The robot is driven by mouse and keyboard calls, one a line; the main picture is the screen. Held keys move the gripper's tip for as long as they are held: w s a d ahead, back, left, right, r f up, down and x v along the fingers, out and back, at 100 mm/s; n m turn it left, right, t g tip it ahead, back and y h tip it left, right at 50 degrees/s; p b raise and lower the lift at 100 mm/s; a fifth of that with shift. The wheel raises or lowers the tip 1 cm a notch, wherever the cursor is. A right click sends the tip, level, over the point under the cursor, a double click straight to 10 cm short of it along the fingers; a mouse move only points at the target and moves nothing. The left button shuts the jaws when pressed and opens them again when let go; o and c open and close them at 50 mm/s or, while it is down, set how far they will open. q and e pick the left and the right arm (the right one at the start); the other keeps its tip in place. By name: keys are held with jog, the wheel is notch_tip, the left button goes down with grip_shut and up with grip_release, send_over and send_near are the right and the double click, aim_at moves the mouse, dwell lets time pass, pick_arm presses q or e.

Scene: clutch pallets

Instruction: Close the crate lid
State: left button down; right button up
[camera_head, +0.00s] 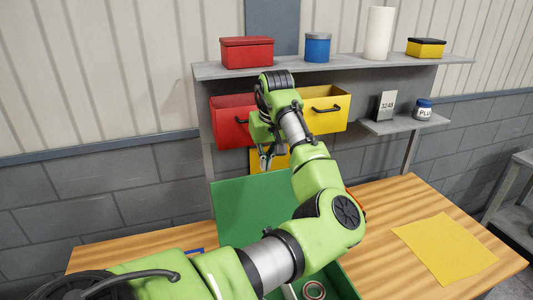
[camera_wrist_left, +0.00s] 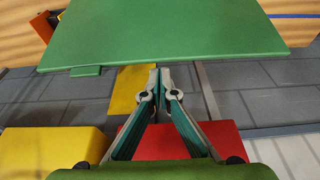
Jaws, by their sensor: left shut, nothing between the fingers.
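The green crate (camera_head: 344,284) stands on the wooden workbench at the bottom of the head view, mostly hidden behind my left arm. Its flat green lid (camera_head: 238,208) stands raised at the crate's back, open. The lid (camera_wrist_left: 170,32) fills the upper part of the left wrist view. My left gripper (camera_head: 266,167) is above the lid's top edge, near the drawers, with its fingers pointing down. In the wrist view the gripper's fingertips (camera_wrist_left: 160,72) are together and empty, close to the lid's edge; whether they touch it I cannot tell. My right gripper is not in view.
A bearing ring (camera_head: 313,290) lies in the crate. A red drawer (camera_head: 229,112) and a yellow drawer (camera_head: 328,112) hang under the shelf (camera_head: 365,66) behind the gripper. A yellow sheet (camera_head: 444,248) lies on the right of the workbench (camera_head: 398,200).

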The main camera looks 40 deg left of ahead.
pick_arm(q)
jog(key=p+x, duration=0.1)
jog(key=x, duration=0.4)
jog(key=shift+w+p, duration=0.1)
jog(key=shift+p, duration=0.3)
jog(key=shift+a+f, duration=0.15)
jog(key=shift+f, duration=0.3)
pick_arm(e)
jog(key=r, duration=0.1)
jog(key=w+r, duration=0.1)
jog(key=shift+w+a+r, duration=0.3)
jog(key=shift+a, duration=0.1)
